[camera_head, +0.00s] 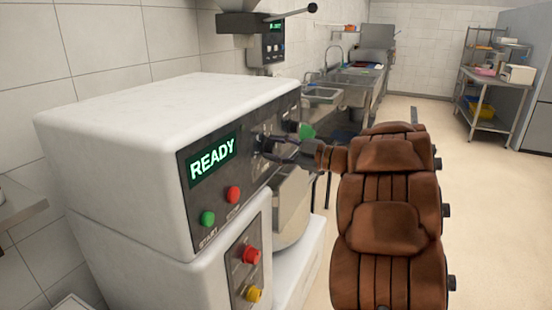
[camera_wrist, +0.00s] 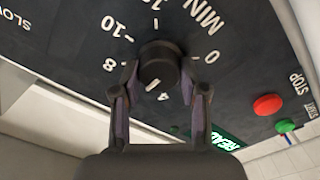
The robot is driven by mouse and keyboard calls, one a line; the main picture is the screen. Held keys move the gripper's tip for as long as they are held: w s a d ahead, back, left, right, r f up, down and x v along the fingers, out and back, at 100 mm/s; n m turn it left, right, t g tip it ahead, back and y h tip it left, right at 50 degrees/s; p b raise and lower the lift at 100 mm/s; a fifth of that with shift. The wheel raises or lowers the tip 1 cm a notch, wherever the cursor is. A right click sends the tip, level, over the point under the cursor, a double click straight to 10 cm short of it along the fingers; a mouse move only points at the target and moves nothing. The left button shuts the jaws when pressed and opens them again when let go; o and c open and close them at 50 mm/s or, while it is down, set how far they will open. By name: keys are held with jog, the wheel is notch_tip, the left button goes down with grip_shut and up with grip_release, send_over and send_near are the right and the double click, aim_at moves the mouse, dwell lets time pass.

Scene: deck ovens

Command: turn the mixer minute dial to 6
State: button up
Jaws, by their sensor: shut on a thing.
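The mixer minute dial (camera_wrist: 158,66) is a round black knob on the dark panel, centred in the wrist view, where the panel appears turned over. Figures 0, 8, 10 and 4 show around it, and "MIN" above. A white mark on the knob points down and slightly left, close to the 4. I cannot see a 6. My gripper (camera_wrist: 159,78) is shut on the dial, one finger on each side. In the head view my gripper (camera_head: 272,147) reaches the mixer's front panel and hides most of the dial.
The white mixer (camera_head: 160,110) has a lit READY display (camera_head: 212,159), a green start button (camera_head: 208,218) and a red stop button (camera_head: 233,194). A metal bowl (camera_head: 291,205) sits below the panel. Sinks (camera_head: 345,85) stand behind.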

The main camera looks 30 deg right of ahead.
jog(key=shift+n, duration=0.3)
jog(key=o, duration=1.1)
jog(key=v, duration=1.2)
jog(key=shift+w, duration=0.1)
